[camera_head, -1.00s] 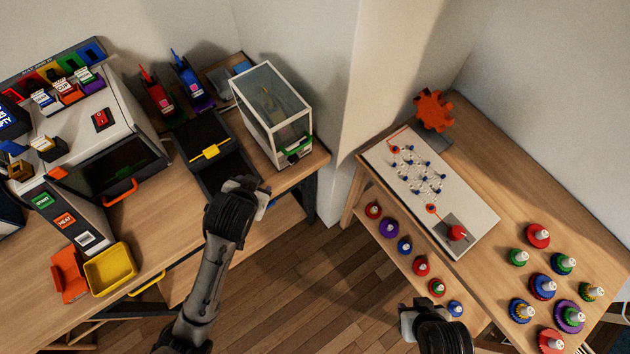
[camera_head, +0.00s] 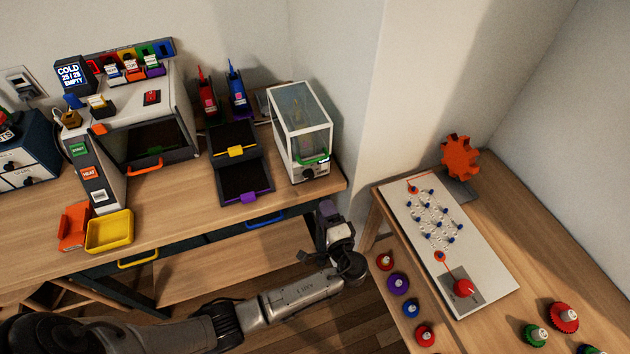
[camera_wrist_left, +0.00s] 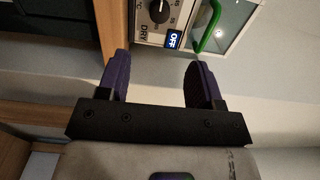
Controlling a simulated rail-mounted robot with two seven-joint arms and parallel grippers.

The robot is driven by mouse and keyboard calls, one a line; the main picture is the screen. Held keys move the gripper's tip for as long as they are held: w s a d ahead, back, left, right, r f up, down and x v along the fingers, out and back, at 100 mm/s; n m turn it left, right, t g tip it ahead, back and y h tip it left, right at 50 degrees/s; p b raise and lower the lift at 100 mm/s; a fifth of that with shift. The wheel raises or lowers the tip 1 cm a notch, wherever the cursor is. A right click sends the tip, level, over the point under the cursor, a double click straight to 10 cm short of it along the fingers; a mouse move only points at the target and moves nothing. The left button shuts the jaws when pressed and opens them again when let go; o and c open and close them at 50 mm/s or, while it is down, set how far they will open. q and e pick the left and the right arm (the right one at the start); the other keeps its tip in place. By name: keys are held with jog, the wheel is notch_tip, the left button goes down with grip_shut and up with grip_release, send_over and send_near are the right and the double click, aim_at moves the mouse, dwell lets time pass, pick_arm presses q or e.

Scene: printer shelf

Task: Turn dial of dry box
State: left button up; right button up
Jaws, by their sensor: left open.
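The dry box (camera_head: 302,130) is a white-framed case with clear panels at the right end of the left bench. It has a green handle (camera_head: 313,160) and a dark dial (camera_head: 310,173) low on its front. In the left wrist view the dial (camera_wrist_left: 158,10) is cut by the top edge, with "DRY" lettering and a blue display reading "OFF" (camera_wrist_left: 173,40). The green handle (camera_wrist_left: 209,25) is right of it. My left gripper (camera_head: 328,208) is below and in front of the box. Its purple fingers (camera_wrist_left: 160,70) are open and empty, apart from the dial. My right gripper is out of view.
Left of the box stand black trays (camera_head: 243,178) and a printer-like machine (camera_head: 135,125). A yellow bin (camera_head: 110,232) sits near the bench edge. A right-hand table carries a white board (camera_head: 450,245) and gears. Open floor lies between the benches.

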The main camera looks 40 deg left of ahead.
aim_at(310, 178)
pick_arm(q)
jog(key=x, duration=1.2)
jog(key=shift+w+a+b, duration=0.15)
jog(key=shift+a+b, duration=0.15)
jog(key=c, duration=0.9)
